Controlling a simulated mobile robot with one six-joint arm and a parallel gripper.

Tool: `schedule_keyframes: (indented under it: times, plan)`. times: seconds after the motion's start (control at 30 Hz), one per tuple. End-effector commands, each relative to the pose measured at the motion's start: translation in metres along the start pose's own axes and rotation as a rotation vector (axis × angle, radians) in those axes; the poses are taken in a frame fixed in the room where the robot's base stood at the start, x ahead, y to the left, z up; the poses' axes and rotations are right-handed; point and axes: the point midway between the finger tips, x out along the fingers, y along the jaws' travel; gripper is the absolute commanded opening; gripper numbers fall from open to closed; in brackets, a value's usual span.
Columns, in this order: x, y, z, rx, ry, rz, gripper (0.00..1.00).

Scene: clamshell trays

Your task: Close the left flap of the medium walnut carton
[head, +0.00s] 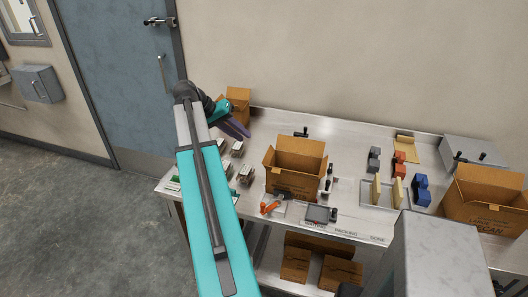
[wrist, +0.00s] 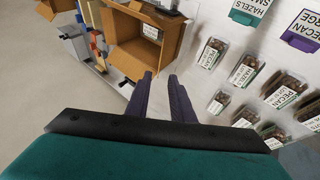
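An open brown carton (head: 294,180) stands upright mid-table in the head view, its flaps spread outward; its label is too small to read, so I cannot confirm it is the medium walnut one. Its left flap (head: 269,157) sticks out to the left. In the wrist view an open carton (wrist: 122,28) shows at the top, just beyond my fingers. My gripper (head: 241,130) is above the table, left of the mid-table carton in the head view. In the wrist view my gripper's purple fingers (wrist: 160,75) are apart with nothing between them.
Clear nut packs (head: 245,174) lie left of the carton. A smaller carton (head: 238,98) stands at the back left, a larger one (head: 488,194) at the right. A scanner-like orange tool (head: 271,204) and a dark device (head: 320,214) lie in front. Coloured blocks (head: 398,163) stand to the right.

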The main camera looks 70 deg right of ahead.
Motion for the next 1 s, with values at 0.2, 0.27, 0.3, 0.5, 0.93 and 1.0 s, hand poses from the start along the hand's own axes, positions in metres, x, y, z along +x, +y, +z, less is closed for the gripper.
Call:
schedule_keyframes:
  times: [0.2, 0.27, 0.3, 0.5, 0.93, 1.0]
  plan:
    - [0.003, -0.001, 0.0, -0.001, 0.0, -0.001, 0.21]
    - [0.006, -0.001, 0.001, -0.001, 0.0, -0.001, 0.21]
    - [0.009, -0.002, 0.001, -0.001, 0.001, -0.001, 0.21]
    - [0.029, -0.002, 0.002, 0.0, -0.001, -0.001, 0.21]
    - [0.091, -0.003, 0.002, -0.001, -0.001, -0.001, 0.21]
    - [0.101, -0.003, 0.001, 0.0, -0.001, -0.001, 0.21]
